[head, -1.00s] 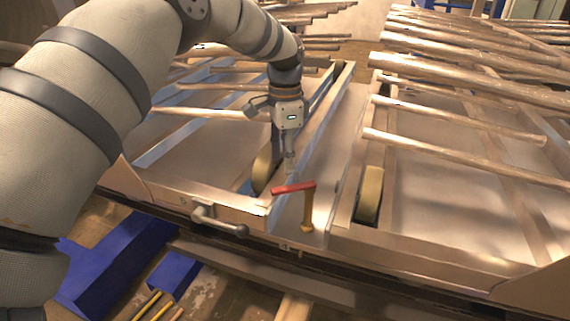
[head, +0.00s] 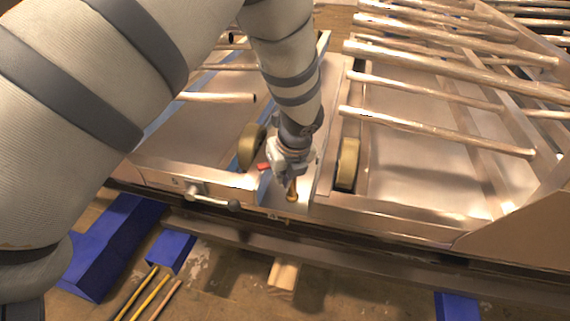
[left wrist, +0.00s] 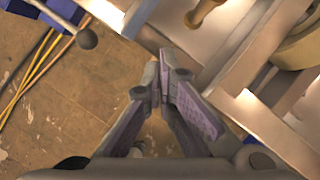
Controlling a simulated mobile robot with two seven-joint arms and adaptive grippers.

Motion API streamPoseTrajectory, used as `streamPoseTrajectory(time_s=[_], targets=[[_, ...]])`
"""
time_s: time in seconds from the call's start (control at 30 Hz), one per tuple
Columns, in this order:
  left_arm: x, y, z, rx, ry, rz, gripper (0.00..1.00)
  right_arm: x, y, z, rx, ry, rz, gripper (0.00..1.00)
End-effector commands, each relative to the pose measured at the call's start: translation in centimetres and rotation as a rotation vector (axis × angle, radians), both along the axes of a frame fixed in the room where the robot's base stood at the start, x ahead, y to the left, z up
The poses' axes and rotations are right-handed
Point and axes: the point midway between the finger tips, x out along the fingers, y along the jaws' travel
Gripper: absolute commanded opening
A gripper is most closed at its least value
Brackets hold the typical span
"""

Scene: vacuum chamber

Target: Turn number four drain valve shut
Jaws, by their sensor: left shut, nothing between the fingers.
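The valve with a red lever handle (head: 262,166) and a brass stem (head: 292,196) stands on the metal strip between two frame bays. My left gripper (head: 287,178) covers most of it in the head view; only a bit of red at the left and the lower stem show. In the left wrist view my left gripper (left wrist: 161,78) is shut with nothing between its fingers. The brass stem (left wrist: 206,10) shows at the top edge, apart from the fingertips. Whether the gripper touches the red handle is hidden. My right gripper is not in view.
A grey lever with a ball knob (head: 233,205) projects from the front edge to the left; its knob (left wrist: 87,39) shows in the wrist view. Brass-coloured wheels (head: 348,163) flank the strip. Long copper-coloured tubes (head: 440,133) lie behind. Blue blocks (head: 112,240) sit on the floor.

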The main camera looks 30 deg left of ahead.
Motion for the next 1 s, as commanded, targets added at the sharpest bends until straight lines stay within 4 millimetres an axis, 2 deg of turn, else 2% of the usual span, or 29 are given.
streamPoseTrajectory(time_s=[0.03, 0.17, 0.4, 1.0], targets=[[0.1, 0.4, -1.6, 0.001, 0.008, 0.001, 0.00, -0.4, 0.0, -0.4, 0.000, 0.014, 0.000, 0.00], [0.7, 1.2, -4.1, 0.000, 0.006, 0.001, 0.00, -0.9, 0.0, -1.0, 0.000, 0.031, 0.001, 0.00], [2.9, 3.9, -3.4, -0.002, -0.003, 0.004, 0.00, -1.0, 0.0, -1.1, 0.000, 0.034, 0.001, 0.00], [3.6, 5.1, -3.4, -0.002, -0.002, -0.009, 0.00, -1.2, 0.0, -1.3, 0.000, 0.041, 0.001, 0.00]])
